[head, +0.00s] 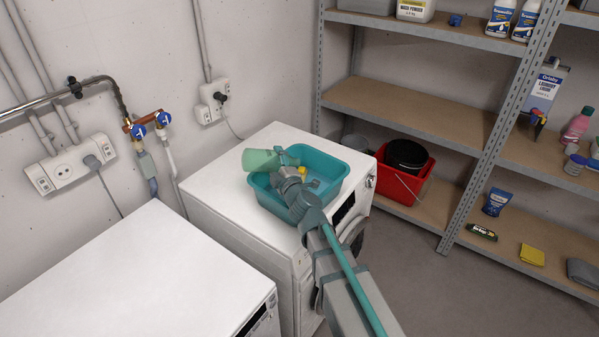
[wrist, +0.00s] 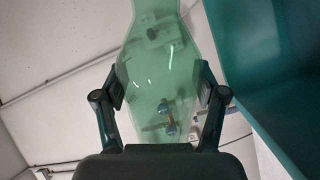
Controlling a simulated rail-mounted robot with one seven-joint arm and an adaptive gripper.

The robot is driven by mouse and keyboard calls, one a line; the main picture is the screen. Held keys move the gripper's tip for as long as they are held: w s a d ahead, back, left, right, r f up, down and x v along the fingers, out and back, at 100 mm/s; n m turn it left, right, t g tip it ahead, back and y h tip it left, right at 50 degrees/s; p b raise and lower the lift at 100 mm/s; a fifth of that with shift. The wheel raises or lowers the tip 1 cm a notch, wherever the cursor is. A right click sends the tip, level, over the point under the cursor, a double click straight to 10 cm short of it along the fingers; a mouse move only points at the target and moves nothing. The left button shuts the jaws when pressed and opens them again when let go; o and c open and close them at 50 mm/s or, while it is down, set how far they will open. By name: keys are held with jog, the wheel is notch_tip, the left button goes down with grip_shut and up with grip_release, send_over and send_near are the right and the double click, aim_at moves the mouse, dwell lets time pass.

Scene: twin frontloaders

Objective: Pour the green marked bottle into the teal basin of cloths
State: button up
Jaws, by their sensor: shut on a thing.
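A translucent green bottle (head: 260,160) is held in my gripper (head: 284,162), tilted well over above the back left rim of the teal basin (head: 338,184). In the wrist view the green bottle (wrist: 158,75) stands between both fingers of my gripper (wrist: 160,92), which press on its sides. I cannot make out its mark, its mouth or any liquid flowing. The basin sits on a white front loader. A yellow patch, perhaps a cloth, shows inside it; my arm hides much of its contents. The basin's teal wall (wrist: 265,70) fills the right of the wrist view.
The right white front loader (head: 235,217) carries the basin; the left one (head: 140,270) has a bare top. A red bucket (head: 404,178) stands to the right on the shelf rack (head: 420,115). Pipes and valves (head: 145,125) run along the wall at the left.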

jog(key=shift+w+d+r+m+p, duration=0.2)
jog(key=shift+d+r+m+p, duration=0.25)
jog(key=shift+m+p, duration=0.65)
jog(key=shift+w+d+r+m+p, duration=0.2)
jog(key=shift+r+m+p, duration=0.3)
jog(key=shift+p, duration=1.2)
jog(key=shift+f, duration=0.1)
